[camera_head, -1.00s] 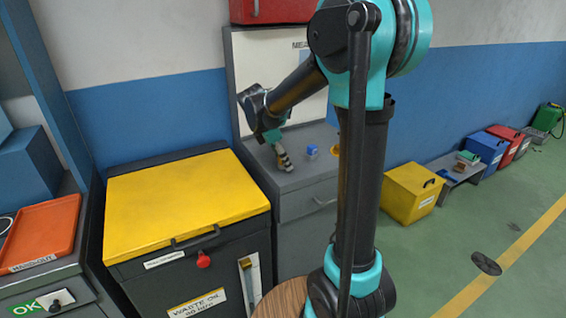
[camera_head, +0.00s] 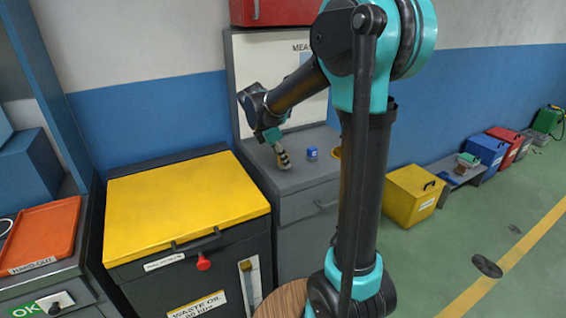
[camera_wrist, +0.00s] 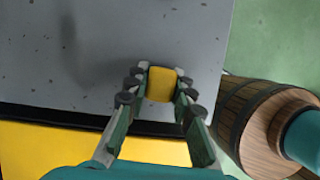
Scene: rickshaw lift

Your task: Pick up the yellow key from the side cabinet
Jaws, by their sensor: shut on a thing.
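The yellow key (camera_wrist: 162,85) shows in the wrist view as a rounded yellow block between my fingertips. My gripper (camera_wrist: 163,78) is shut on it, with a finger touching each side. In the head view my gripper (camera_head: 284,159) is over the grey top of the side cabinet (camera_head: 300,185), left of a small blue item. The key cannot be made out there. The cabinet top (camera_wrist: 60,60) lies behind the key in the wrist view; the gap between them is hard to judge.
The small blue item (camera_head: 312,153) stands on the cabinet. A yellow-lidded waste oil bin (camera_head: 180,200) is to its left. A wooden barrel (camera_wrist: 240,120) stands close by at the right in the wrist view.

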